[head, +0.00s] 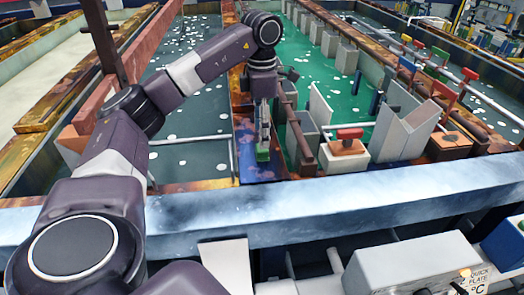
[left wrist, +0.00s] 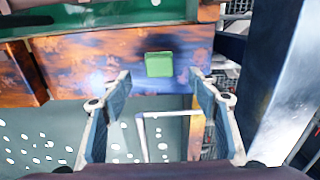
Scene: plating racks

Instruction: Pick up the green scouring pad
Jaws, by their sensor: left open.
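The green scouring pad (left wrist: 159,64) lies on a rusty orange-brown ledge (left wrist: 75,68) between tanks, and shows whole in the left wrist view. In the head view the pad (head: 262,155) shows just below my left gripper (head: 262,140), partly covered by it. My left gripper is open and empty. In the left wrist view its two fingers (left wrist: 158,88) stand apart on either side of the pad's line, with the pad a little beyond the fingertips. I cannot tell the exact gap in height. My right gripper is not in view.
Tanks with green liquid (head: 330,75) and dark grey liquid (head: 190,125) flank the ledge. A blue-white rail (head: 330,213) runs across the front. A block with a red handle (head: 346,146) and grey upright plates (head: 403,130) stand right of the gripper.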

